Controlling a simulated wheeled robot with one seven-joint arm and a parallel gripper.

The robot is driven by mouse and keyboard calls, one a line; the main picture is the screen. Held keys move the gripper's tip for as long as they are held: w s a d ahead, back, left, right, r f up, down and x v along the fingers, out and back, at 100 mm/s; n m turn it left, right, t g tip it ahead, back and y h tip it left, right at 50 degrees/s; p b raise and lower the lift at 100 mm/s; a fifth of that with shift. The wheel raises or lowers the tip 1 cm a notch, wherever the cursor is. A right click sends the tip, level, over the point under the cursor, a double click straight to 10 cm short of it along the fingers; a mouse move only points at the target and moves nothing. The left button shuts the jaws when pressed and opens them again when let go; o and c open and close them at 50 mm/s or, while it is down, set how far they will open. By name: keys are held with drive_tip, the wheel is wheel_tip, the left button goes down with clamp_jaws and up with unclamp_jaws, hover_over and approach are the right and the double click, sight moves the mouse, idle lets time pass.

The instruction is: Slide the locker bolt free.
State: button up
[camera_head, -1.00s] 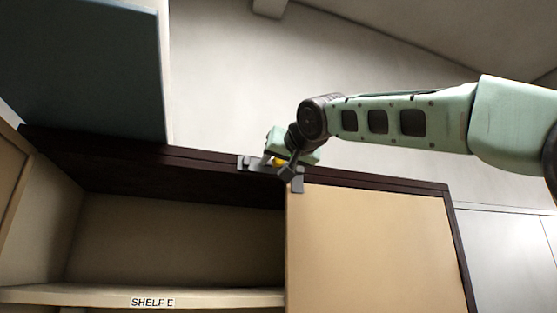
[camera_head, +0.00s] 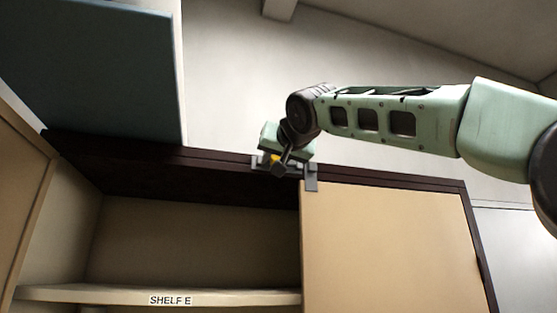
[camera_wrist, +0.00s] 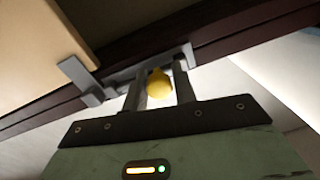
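The bolt's yellow knob (camera_head: 275,160) sits on a grey metal mount (camera_head: 257,164) fixed to the dark top rail of the locker. A grey catch (camera_head: 311,178) hangs at the upper left corner of the tan door. My gripper (camera_head: 279,163) is at the knob. The catch (camera_wrist: 82,80) is at left there, and the mount's end (camera_wrist: 188,56) is just beyond my right finger. The bolt bar's tip is not clear.
The tan door (camera_head: 385,245) covers the right bay. The left bay is open, with a shelf labelled SHELF E (camera_head: 170,300). A blue-grey panel (camera_head: 95,70) stands above the dark rail (camera_head: 400,180) at left.

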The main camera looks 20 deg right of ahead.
drive_tip(key=o, duration=0.3)
drive_tip(key=shift+a, duration=0.25)
drive_tip(key=shift+d, duration=0.1)
drive_tip(key=s+d+b, duration=0.1)
drive_tip(key=s+b, duration=0.6)
drive_tip(key=s, duration=1)
drive_tip(key=shift+s, duration=0.2)
